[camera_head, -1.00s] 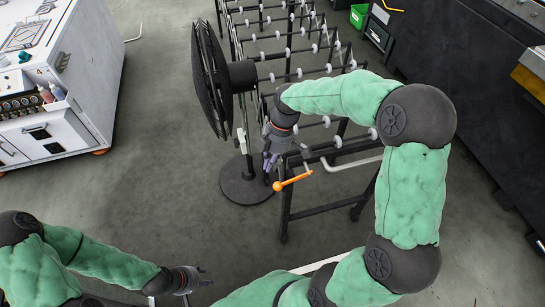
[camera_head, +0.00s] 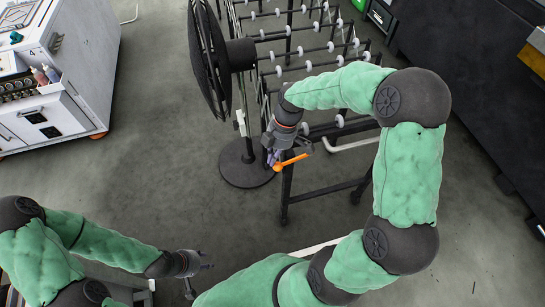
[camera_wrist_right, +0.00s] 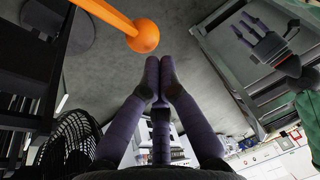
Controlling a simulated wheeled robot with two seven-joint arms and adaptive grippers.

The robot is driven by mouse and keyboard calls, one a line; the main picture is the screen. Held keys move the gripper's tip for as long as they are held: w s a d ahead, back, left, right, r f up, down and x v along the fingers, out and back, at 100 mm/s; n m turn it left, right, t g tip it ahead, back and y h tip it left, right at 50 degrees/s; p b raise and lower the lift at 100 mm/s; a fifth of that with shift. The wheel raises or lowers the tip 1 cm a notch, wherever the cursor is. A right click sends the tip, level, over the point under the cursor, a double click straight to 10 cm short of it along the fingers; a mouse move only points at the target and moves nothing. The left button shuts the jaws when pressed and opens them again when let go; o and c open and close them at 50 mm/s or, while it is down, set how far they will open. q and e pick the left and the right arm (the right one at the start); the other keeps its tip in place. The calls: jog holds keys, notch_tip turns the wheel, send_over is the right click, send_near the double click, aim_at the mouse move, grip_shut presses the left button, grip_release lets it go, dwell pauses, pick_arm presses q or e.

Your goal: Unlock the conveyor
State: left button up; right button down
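An orange lever (camera_head: 293,161) with a ball knob sits at the near end of the black roller conveyor (camera_head: 322,190). Its round knob (camera_wrist_right: 143,37) shows large at the top of the right wrist view. My right gripper (camera_head: 271,159) is beside the knob end in the head view. In the wrist view its purple fingertips (camera_wrist_right: 160,66) are almost together with nothing visible between them, and the knob is just beyond them. Whether they touch it is unclear. My left gripper (camera_head: 207,268) is low and empty, away from the conveyor; its fingers look spread in the wrist view (camera_wrist_right: 262,38).
A black fan (camera_head: 210,60) on a round base stands just left of the conveyor end, close to my right gripper. A white cabinet (camera_head: 60,120) is at the left, and a dark machine (camera_head: 470,100) at the right. Open grey floor lies between cabinet and fan.

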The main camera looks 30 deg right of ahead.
aim_at(277, 169)
jog(key=shift+f+h, duration=0.2)
jog(key=shift+h, duration=0.1)
jog(key=shift+f, duration=0.35)
jog(key=shift+a+f+g+h+p, duration=0.1)
jog(key=shift+f+g+h+p, duration=0.25)
jog(key=shift+f+h, duration=0.6)
jog(key=f+h, duration=0.2)
jog(key=d+f+g+h+b, duration=0.1)
jog(key=f+h, duration=0.1)
jog(key=shift+s+d+f, duration=0.15)
jog(key=shift+d+f, duration=0.05)
jog(key=shift+f, duration=0.2)
jog(key=s+d+f+m+g+h+b, duration=0.1)
jog(key=d+f+h+b, duration=0.2)
jog(key=d+f+h, duration=0.2)
jog(key=shift+s+d+h, duration=0.25)
jog(key=shift+d+h, duration=0.45)
jog(key=shift+h, duration=0.15)
jog(key=shift+g, duration=0.25)
